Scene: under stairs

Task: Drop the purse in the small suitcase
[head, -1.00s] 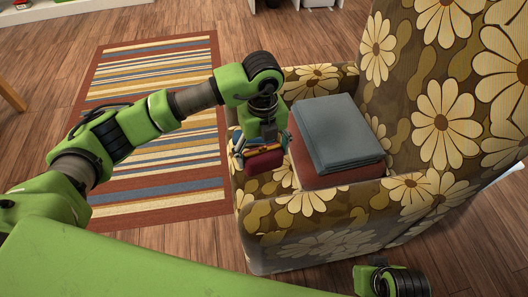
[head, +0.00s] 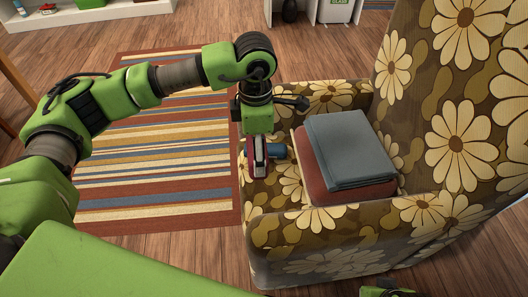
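My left gripper (head: 259,172) is over the front of the seat of a flowered armchair. It points down and is seen edge-on. A narrow strip of a dark red thing, which looks like the purse (head: 250,160), shows beside its pale finger; the rest is hidden. The gripper appears shut on it. I cannot make out a small suitcase in this view. Only a bit of my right arm's end (head: 385,289) shows at the bottom edge, and its fingers are out of view.
The armchair (head: 300,222) holds a red-brown cushion (head: 322,186) with a folded grey cloth (head: 350,150) on top. A small blue object (head: 277,151) is beside the gripper. A striped rug (head: 155,180) lies left on the wood floor. White shelves (head: 90,14) stand behind.

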